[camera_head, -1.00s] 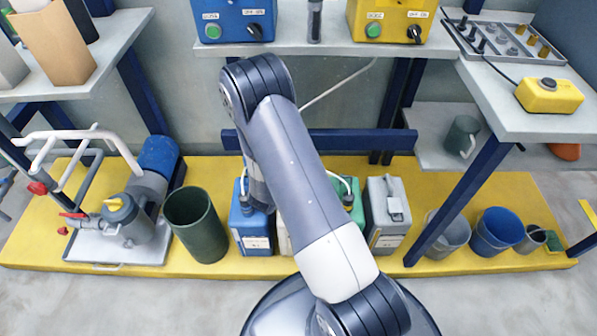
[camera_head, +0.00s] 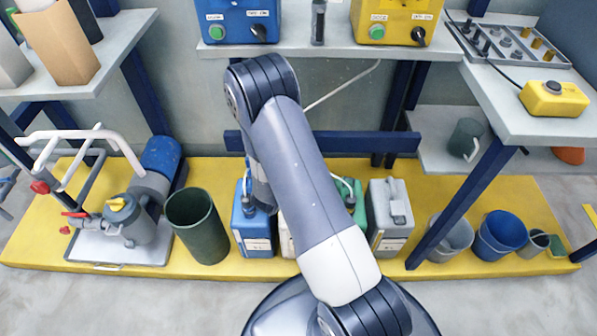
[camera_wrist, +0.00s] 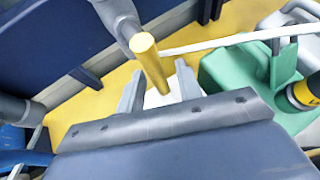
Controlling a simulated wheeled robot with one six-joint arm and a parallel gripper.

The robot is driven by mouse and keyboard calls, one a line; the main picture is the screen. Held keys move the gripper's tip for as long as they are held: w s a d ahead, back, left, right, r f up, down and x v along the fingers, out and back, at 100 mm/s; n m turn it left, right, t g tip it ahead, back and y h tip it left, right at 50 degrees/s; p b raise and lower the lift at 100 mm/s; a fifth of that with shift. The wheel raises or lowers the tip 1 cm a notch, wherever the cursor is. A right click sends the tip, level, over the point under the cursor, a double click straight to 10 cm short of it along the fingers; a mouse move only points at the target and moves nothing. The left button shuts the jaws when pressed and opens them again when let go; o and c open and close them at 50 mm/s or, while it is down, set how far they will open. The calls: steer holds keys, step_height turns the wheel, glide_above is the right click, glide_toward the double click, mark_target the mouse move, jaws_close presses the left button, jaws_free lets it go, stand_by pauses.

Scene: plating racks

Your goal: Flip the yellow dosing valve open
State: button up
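In the wrist view a yellow cylindrical valve handle (camera_wrist: 149,62) slants down from a grey pipe fitting (camera_wrist: 118,18). My gripper (camera_wrist: 158,88) is open, with one grey finger on each side of the handle's lower end. Gaps show between the handle and both fingers, so it does not look gripped. I cannot tell the exact depth between them. In the head view my arm covers the gripper and the dosing valve.
A green canister (camera_wrist: 240,75) and a black-and-yellow banded part (camera_wrist: 304,92) are right of the gripper. A white rod crosses behind. In the head view, a blue canister (camera_head: 254,236) and grey canister (camera_head: 390,225) flank my arm on the yellow platform (camera_head: 220,272).

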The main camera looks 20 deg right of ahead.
steer(key=p+v, duration=0.3)
steer(key=v, duration=0.7)
steer(key=shift+s+a+r, duration=0.25)
steer(key=shift+f, duration=0.1)
steer(key=b+x, duration=0.3)
steer(key=x, duration=0.8)
steer(key=shift+s, duration=0.1)
